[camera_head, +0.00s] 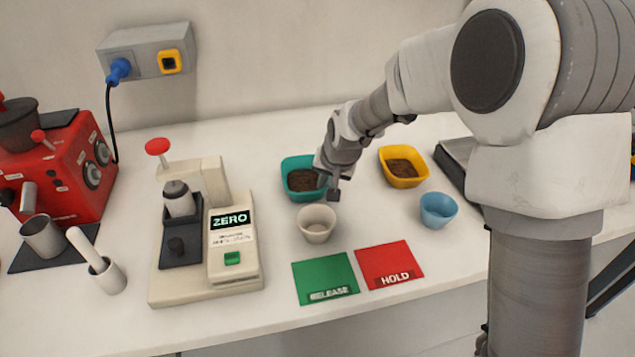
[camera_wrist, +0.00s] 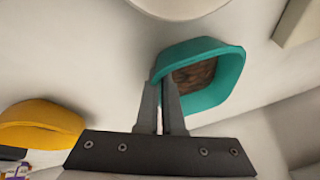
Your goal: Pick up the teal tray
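The teal tray (camera_head: 303,178) holds dark brown granular contents and is at the back middle of the white counter. In the wrist view the teal tray (camera_wrist: 225,80) lies just past my fingertips. My gripper (camera_head: 334,190) is at the tray's right edge, pointing down. In the wrist view my gripper's fingers (camera_wrist: 162,83) are close together, with the tray's near rim between them, one finger outside and one inside. They look shut on that rim. The fingers hide part of the wall. I cannot tell if the tray is clear of the counter.
A cream cup (camera_head: 317,224) stands just in front of the tray. A yellow tray (camera_head: 403,167) and a blue cup (camera_head: 438,210) stand to the right. A green RELEASE pad (camera_head: 325,277) and red HOLD pad (camera_head: 388,263) lie in front. A scale-like machine (camera_head: 232,250) stands left.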

